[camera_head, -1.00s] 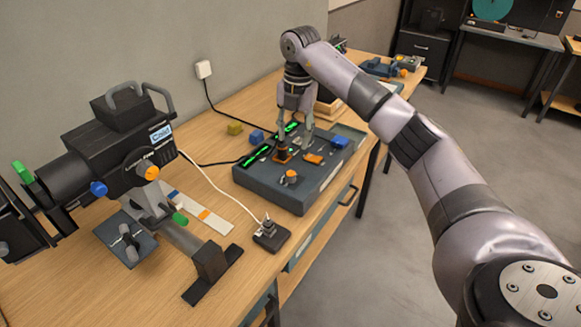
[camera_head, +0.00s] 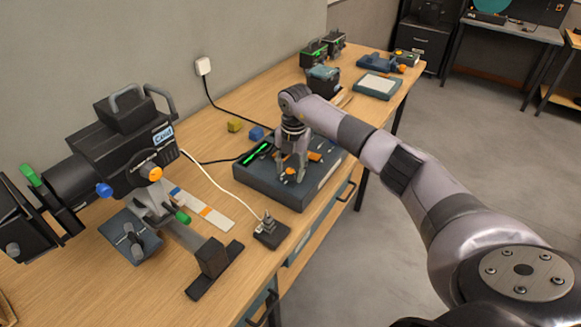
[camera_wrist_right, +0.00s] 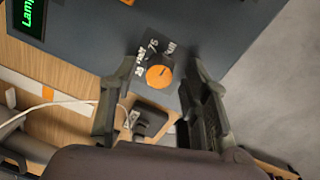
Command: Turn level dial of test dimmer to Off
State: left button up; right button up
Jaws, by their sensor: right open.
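The test dimmer is a dark box (camera_head: 268,187) on the wooden bench, with a lit green display. Its level dial (camera_wrist_right: 159,77) is a round orange-topped knob in the wrist view, with white scale marks beside it, among them 75 and what looks like Full. The dial's exact setting is too small to read. My right gripper (camera_head: 290,178) points down over the box's near part and largely hides the dial in the head view. In the wrist view the right gripper (camera_wrist_right: 158,88) is open, one finger on each side of the dial. Contact cannot be told. My left gripper is out of view.
A small black device (camera_head: 271,233) with a white cable sits close in front of the box. A large black lamp (camera_head: 125,150) stands at left.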

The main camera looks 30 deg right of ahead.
jog(key=shift+c, duration=0.5)
grip_shut()
